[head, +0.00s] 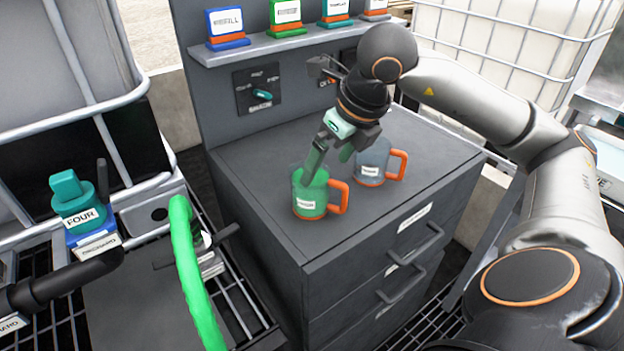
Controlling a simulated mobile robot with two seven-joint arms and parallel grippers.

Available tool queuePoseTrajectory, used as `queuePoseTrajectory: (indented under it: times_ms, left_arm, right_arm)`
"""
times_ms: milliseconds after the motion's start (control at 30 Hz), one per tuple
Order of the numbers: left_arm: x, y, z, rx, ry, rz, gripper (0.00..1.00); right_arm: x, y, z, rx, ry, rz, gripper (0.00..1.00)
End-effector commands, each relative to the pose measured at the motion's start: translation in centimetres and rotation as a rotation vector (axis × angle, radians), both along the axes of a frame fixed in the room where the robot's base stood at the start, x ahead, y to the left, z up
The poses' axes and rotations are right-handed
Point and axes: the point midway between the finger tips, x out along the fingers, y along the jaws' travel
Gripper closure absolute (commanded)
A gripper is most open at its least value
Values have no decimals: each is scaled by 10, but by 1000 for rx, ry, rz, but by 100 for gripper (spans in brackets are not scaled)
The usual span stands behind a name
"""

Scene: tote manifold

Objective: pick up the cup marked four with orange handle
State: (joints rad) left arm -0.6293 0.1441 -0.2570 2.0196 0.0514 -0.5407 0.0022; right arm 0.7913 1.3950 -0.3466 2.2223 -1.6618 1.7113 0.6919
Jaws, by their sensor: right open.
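A green cup (309,204) with an orange handle on its right stands upright on the grey cabinet top. A blue-grey cup (369,165), also with an orange handle, stands behind it to the right. Each has a white label too small to read for certain. My right gripper (328,165) is open above the green cup. One green finger reaches down to or into its mouth; I cannot tell whether it touches. The other finger is between the two cups. My left gripper is not in view.
The drawer cabinet (262,216) has free top around the cups. A shelf (290,41) with several labelled blocks is behind it. A teal valve handle marked FOUR (80,218) and a green hose (188,265) are at left. Caged white tanks flank the cabinet.

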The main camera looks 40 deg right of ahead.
Motion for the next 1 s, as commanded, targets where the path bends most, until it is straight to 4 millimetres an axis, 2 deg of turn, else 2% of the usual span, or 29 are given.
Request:
queuePoseTrajectory:
  times_ms: [33,267,500,600,867,1000]
  left_arm:
    - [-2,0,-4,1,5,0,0]
    - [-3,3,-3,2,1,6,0]
    - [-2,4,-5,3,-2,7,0]
    - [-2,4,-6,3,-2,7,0]
    - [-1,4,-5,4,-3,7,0]
    - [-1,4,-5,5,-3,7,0]
  right_arm:
    - [3,0,-9,1,3,0,0]
    - [10,1,-24,2,1,2,0]
    - [25,5,-57,3,4,2,0]
    - [29,4,-65,4,1,2,0]
    - [30,4,-67,2,0,2,0]
    - [30,4,-67,2,0,2,14]
